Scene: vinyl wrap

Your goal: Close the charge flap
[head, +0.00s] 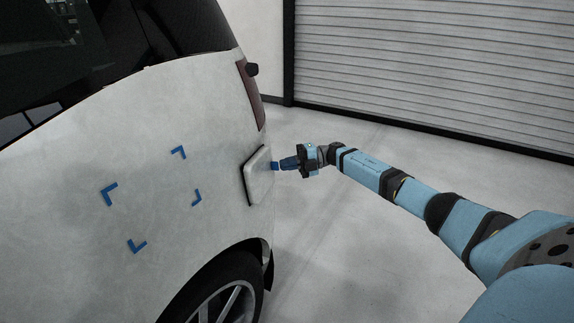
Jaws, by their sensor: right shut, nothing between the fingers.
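The charge flap (258,174) is a pale rounded panel with a dark edge on the side of the white car (140,140), above the rear wheel. It stands out from the body at an angle. My right gripper (275,166) is shut and empty, with its blue fingertips at the flap's right side. I cannot tell whether the fingertips touch the flap. My left gripper is not in view.
Several blue corner marks (109,193) are on the car's side left of the flap. The rear wheel (225,298) is below. A grey roller door (440,65) closes the back. The floor (330,240) right of the car is clear.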

